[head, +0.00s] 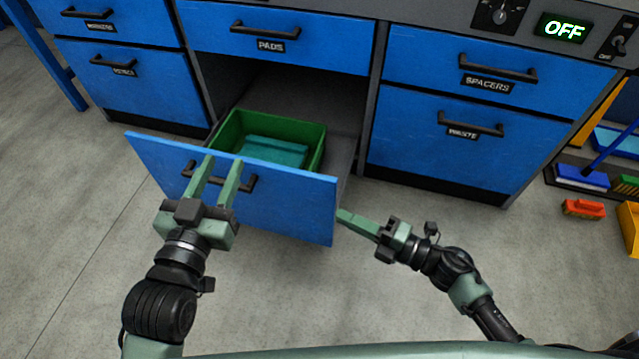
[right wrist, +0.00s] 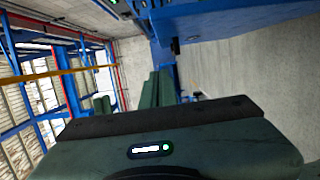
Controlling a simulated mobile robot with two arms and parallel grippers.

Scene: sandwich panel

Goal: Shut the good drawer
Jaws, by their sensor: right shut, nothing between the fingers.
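A blue drawer (head: 290,205) under the PADS drawer stands pulled out, with a green bin (head: 315,150) inside. Any label on its front is hidden, so I cannot read whether it is the good drawer. Its black handle (head: 250,183) is partly covered by my left gripper (head: 215,172). That gripper's two fingers are spread apart over the front, overlapping the handle; whether they touch it I cannot tell. My right gripper (head: 341,214) is shut and empty, its tip beside the right edge of the drawer front. In the right wrist view its fingers (right wrist: 157,90) are close together.
The PADS drawer (head: 310,30), SPACERS drawer (head: 430,65) and WASTE drawer (head: 410,150) are shut. More shut drawers stand at the left. A red brush-like block (head: 584,208) lies on the floor at the right. The floor in front of the drawer is clear.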

